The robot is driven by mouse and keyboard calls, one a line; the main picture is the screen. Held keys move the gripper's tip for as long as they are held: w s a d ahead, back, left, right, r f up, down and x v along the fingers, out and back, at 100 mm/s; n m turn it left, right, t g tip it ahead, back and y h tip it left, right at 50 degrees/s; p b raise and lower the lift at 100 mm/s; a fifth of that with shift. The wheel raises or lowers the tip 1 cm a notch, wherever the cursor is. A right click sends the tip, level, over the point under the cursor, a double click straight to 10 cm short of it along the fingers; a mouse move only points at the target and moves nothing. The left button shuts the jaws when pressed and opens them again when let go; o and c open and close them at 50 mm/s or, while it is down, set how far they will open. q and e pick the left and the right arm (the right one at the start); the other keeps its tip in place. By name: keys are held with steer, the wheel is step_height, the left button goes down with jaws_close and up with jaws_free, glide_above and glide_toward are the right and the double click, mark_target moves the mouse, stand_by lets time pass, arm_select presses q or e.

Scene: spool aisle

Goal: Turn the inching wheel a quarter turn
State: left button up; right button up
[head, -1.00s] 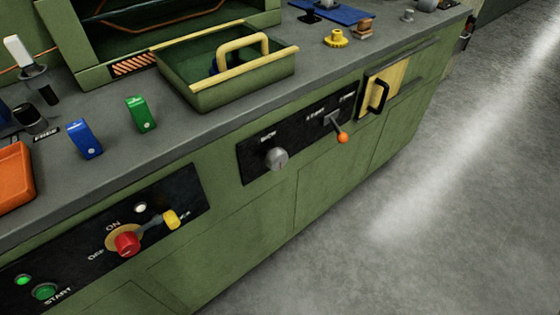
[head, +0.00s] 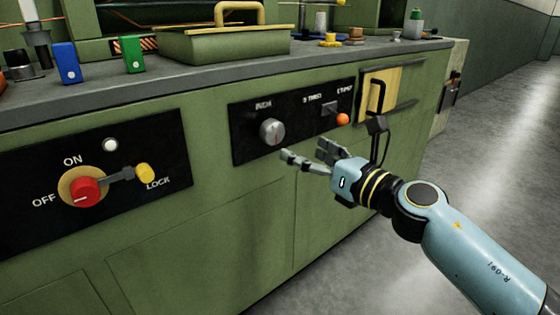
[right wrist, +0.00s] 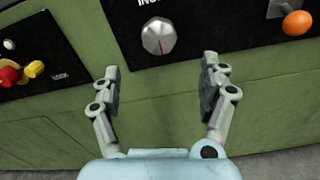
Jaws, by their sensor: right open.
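The inching wheel is a grey round knob (head: 272,132) with a red mark, under the label INCH on a black panel (head: 245,143) on the green cabinet front. In the right wrist view the knob (right wrist: 159,36) shows ahead, between and beyond the fingertips, its red line pointing roughly down. My right gripper (head: 303,154) is open and empty, below and to the right of the knob in the head view, apart from it. In the right wrist view its fingers (right wrist: 160,72) stand wide apart. My left gripper is not in view.
Right of the knob, a lever with an orange ball (head: 342,119) and a yellow panel with a black handle (head: 376,98) stick out. To the left are a red switch (head: 85,192) and yellow lock tab (head: 146,173). A green tray (head: 225,47) sits on the counter.

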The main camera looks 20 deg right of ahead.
mark_target(276, 135)
steer(key=b+x, duration=0.1)
steer(key=x, duration=0.8)
steer(key=shift+w+a, duration=0.1)
steer(key=shift+w, duration=0.1)
steer(key=shift+w+a, duration=0.2)
steer(key=shift+w, duration=0.35)
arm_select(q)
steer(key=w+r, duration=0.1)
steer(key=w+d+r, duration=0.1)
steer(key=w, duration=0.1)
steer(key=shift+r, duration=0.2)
arm_select(e)
steer(key=c, duration=1.2)
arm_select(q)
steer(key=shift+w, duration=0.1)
arm_select(e)
steer(key=shift+r, duration=0.1)
